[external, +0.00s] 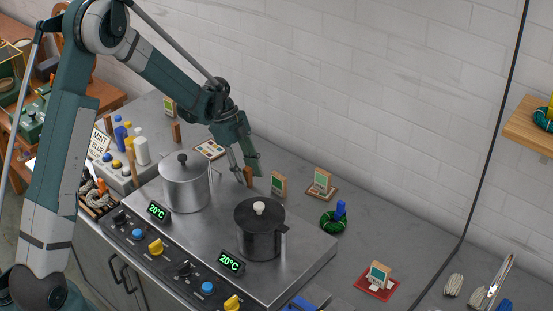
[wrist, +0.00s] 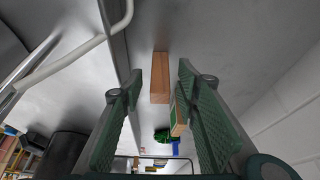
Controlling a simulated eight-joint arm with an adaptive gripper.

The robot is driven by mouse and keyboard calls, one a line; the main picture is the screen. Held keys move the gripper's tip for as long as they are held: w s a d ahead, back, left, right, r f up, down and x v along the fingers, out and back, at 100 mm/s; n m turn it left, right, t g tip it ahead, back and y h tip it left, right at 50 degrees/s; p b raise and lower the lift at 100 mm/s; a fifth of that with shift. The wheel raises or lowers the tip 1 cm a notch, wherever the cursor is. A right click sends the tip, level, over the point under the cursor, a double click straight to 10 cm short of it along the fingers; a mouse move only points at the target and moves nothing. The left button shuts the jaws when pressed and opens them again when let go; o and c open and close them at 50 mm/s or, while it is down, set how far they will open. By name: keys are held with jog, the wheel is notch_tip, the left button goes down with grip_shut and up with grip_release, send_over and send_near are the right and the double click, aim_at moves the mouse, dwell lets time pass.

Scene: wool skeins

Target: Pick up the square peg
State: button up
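The square peg is a plain orange-brown wooden block (external: 249,176) behind the steel hob, in line with the gap between the two pots. My gripper (external: 246,173) reaches down over it from the far side of the silver pot, with a finger to either side in the picture. In the wrist view, the peg (wrist: 160,78) shows between the two green ribbed fingers of my gripper (wrist: 159,68). The fingers stand apart, with a gap visible on each side of the peg. Whether the fingertips are level with the peg is hard to tell.
A silver pot (external: 184,184) and a black pot (external: 260,230) stand on the hob close by. A small green-faced wooden block (external: 279,185) stands just right of the peg. Another wooden block (external: 176,132) stands farther left. The white brick wall (external: 330,90) runs behind.

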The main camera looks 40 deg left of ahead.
jog(key=c, duration=0.8)
jog(key=shift+r+p, duration=0.65)
jog(key=shift+r, duration=4.4)
